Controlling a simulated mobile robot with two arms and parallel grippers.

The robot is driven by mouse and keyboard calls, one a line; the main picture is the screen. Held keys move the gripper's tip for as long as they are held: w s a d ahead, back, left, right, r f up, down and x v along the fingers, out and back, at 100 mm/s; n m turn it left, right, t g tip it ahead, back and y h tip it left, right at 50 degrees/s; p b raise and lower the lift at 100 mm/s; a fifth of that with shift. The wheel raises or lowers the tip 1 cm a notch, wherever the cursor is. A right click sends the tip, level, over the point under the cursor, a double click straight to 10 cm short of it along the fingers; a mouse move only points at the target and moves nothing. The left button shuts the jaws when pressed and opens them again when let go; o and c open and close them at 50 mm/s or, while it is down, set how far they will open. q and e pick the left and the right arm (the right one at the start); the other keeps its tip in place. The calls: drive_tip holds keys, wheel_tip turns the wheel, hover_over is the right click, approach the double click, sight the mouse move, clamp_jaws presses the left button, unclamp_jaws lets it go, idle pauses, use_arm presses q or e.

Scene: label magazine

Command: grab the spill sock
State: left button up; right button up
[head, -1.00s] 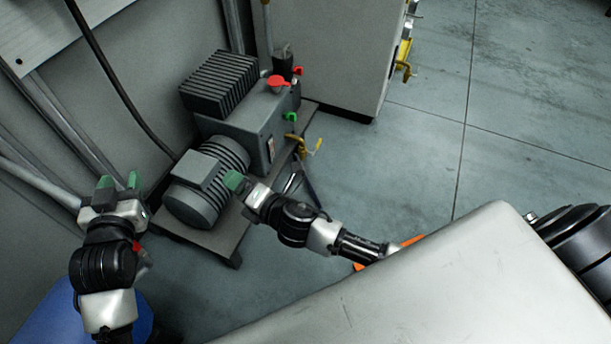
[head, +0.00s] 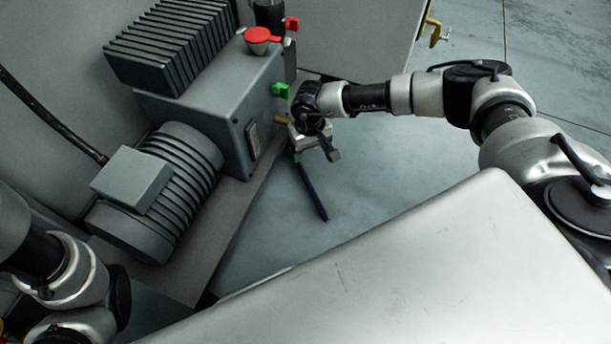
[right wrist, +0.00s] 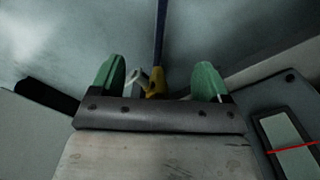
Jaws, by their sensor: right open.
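A slim dark blue length (head: 310,187) lies on the floor beside the pump's base; it is the likeliest spill sock, but I cannot be sure. Its upper end is hidden by my right gripper (head: 315,146), which is over it and points down beside the pump. In the right wrist view, the green fingers of this gripper (right wrist: 160,80) stand apart. A blue strip (right wrist: 161,32) runs up from a yellow piece (right wrist: 155,82) seen between them; contact cannot be told. My left arm shows at the lower left, its gripper out of view.
The grey pump with a ribbed motor (head: 165,195) stands left of my right gripper, with a red cap (head: 262,35) and a green knob (head: 281,90). A grey cabinet (head: 350,40) stands behind. Floor at the far right is clear.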

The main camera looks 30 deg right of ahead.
drive_tip(key=b, duration=0.7)
approach(309, 180)
wheel_tip(309, 180, down, 5)
drive_tip(key=shift+a+f, duration=0.1)
drive_tip(key=shift+f, duration=0.1)
wheel_tip(309, 180, down, 5)
drive_tip(key=b, duration=0.3)
drive_tip(key=shift+r+b, duration=0.15)
drive_tip(key=shift+b, duration=0.25)
drive_tip(key=shift+r, duration=0.1)
drive_tip(key=c, duration=1.2)
drive_tip(key=shift+r, duration=0.1)
